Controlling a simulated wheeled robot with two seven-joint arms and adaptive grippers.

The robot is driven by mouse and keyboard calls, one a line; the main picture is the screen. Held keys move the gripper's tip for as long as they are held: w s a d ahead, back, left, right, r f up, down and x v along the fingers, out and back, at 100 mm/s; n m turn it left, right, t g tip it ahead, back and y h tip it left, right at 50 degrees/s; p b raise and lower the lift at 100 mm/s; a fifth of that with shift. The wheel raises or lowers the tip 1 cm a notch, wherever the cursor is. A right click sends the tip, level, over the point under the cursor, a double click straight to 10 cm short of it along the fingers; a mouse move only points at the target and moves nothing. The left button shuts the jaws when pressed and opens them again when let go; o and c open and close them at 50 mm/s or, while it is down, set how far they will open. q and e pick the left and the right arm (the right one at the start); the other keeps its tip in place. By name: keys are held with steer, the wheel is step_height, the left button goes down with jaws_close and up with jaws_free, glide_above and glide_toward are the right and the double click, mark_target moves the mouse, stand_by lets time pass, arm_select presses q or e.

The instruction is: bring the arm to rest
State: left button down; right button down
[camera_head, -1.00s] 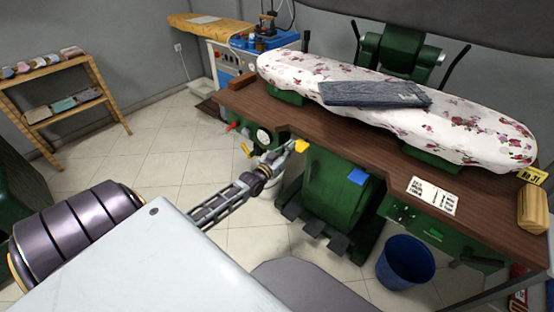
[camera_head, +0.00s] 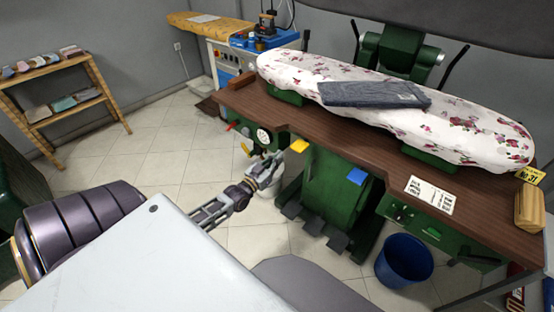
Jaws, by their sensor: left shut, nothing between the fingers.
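My left gripper (camera_head: 277,157) shows near the middle of the head view, at the end of a grey and purple arm that comes in from the lower left. It is shut and empty, apart from the press table's front edge and in front of the green press base. A yellow piece (camera_head: 299,146) on the table's front edge is just to the right of the gripper tip. My right gripper is not in view.
The brown table (camera_head: 405,186) carries a flowered pressing board (camera_head: 450,125) with folded dark trousers (camera_head: 372,94). A blue bin (camera_head: 404,262) stands on the floor at the right. A wooden shelf (camera_head: 70,110) stands at the left wall. Tiled floor is clear between shelf and table.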

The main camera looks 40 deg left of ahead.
arm_select(q)
steer(key=shift+s, duration=0.1)
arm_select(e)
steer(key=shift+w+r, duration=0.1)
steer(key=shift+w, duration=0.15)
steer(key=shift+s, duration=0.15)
